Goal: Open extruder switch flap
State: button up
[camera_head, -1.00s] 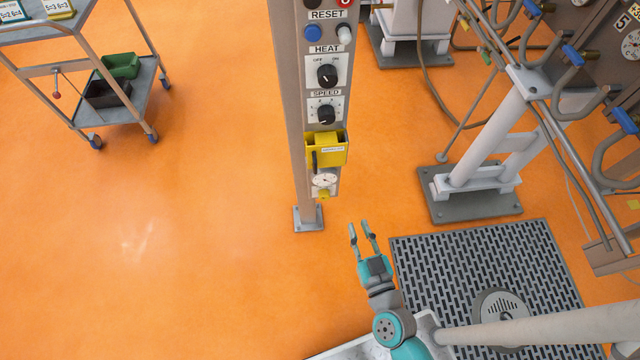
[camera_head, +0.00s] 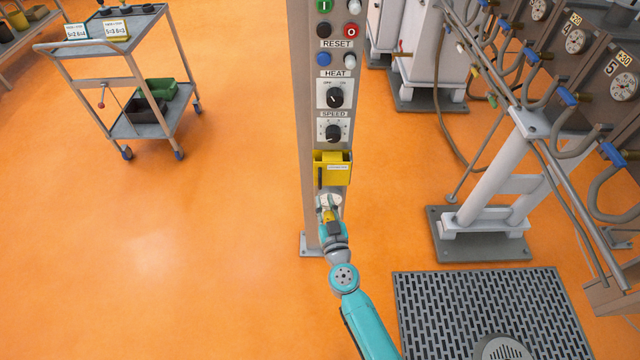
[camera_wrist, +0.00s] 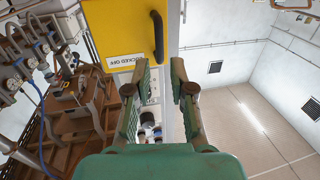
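The extruder switch flap is a yellow box-like cover (camera_head: 322,160) on the grey control post, below the SPEED knob. Contact with the handle cannot be told.
The control post (camera_head: 304,130) carries buttons and the HEAT (camera_head: 335,96) and SPEED (camera_head: 333,133) knobs above the flap. Piped machinery (camera_head: 500,190) stands to the right. A trolley (camera_head: 150,125) stands at far left, with free orange floor between it and the post.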

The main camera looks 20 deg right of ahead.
aim_at(320, 184)
jog(key=w, duration=0.5)
jog(key=w+d, duration=0.1)
jog(key=w, duration=0.2)
jog(key=shift+s, duration=0.1)
jog(key=shift+c, duration=0.3)
grip_shut()
